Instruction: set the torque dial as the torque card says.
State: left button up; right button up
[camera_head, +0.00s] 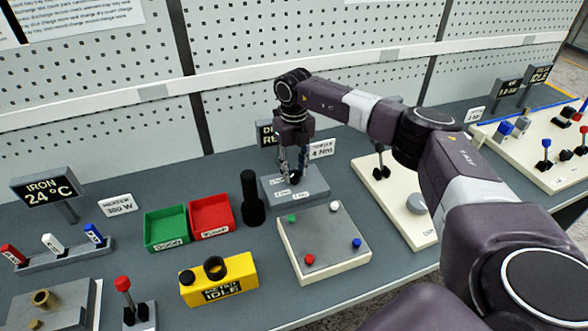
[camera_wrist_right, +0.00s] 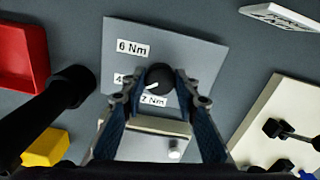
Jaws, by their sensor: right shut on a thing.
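The torque card (camera_head: 322,149) is a small white sign behind the dial box and reads 4 Nm. The torque dial (camera_wrist_right: 160,76) is a black round knob with a white pointer mark, on a grey sloped box (camera_head: 312,186). In the wrist view the box carries labels 6 Nm (camera_wrist_right: 133,48), 7 Nm (camera_wrist_right: 154,99) and one partly hidden label starting with 4 (camera_wrist_right: 118,79). The white mark points to the lower left, roughly between the 4 and 7 labels. My right gripper (camera_head: 291,174) is shut on the dial from above. My left gripper is not in view.
A black upright cylinder (camera_head: 251,197) stands just left of the dial box. A red bin (camera_head: 212,214) and green bin (camera_head: 166,228) are further left. A yellow meter (camera_head: 219,279) and a pale plate with coloured buttons (camera_head: 323,241) lie in front.

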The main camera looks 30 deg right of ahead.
aim_at(294, 172)
jog(key=shift+w+d+r+m, duration=0.1)
jog(key=shift+r+m, duration=0.1)
jog(key=shift+m, duration=0.3)
jog(key=o, duration=1.1)
jog(key=shift+f, duration=0.1)
jog(key=shift+o, duration=0.2)
notch_tip(294, 172, up, 12)
